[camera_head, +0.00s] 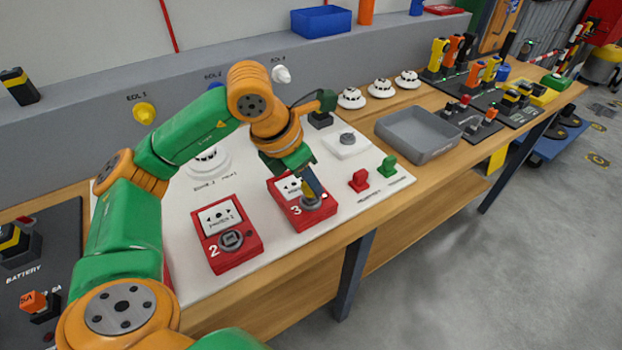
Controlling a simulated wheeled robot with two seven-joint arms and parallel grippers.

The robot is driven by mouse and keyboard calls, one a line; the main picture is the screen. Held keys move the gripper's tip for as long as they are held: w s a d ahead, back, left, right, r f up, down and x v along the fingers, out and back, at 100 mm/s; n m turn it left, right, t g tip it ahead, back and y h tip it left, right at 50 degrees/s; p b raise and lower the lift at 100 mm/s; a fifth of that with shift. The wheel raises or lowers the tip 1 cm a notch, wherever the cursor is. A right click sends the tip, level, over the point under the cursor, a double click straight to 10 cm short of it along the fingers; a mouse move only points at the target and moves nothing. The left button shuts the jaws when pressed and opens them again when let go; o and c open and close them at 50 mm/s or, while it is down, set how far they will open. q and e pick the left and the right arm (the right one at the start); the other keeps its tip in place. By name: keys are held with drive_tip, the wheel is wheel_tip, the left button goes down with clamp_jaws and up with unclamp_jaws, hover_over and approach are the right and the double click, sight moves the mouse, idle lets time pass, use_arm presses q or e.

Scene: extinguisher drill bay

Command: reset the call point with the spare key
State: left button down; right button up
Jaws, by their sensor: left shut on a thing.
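My left gripper (309,190) points down at the red call point marked 3 (301,220). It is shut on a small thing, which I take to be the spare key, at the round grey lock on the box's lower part. The fingers mostly hide it, and I cannot tell how deep it sits. Another red call point, marked 2 (228,236), lies to the left with its round grey lock uncovered. Both have white faceplates. A red upright piece (358,180) and a green upright piece (387,167) stand on the white board to the right. My right gripper is out of view.
The white board (350,203) lies on a wooden bench. A grey tray (417,135), seemingly empty, stands right of it. White detectors (381,88) line the back. Coloured handheld devices (439,56) stand in racks further right. A grey ledge runs behind.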

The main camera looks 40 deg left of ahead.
use_arm(q)
drive_tip(key=shift+f+b, duration=0.65)
drive_tip(key=shift+f, duration=0.05)
idle(0.5)
drive_tip(key=shift+m+h, duration=0.4)
drive_tip(key=shift+m, duration=0.7)
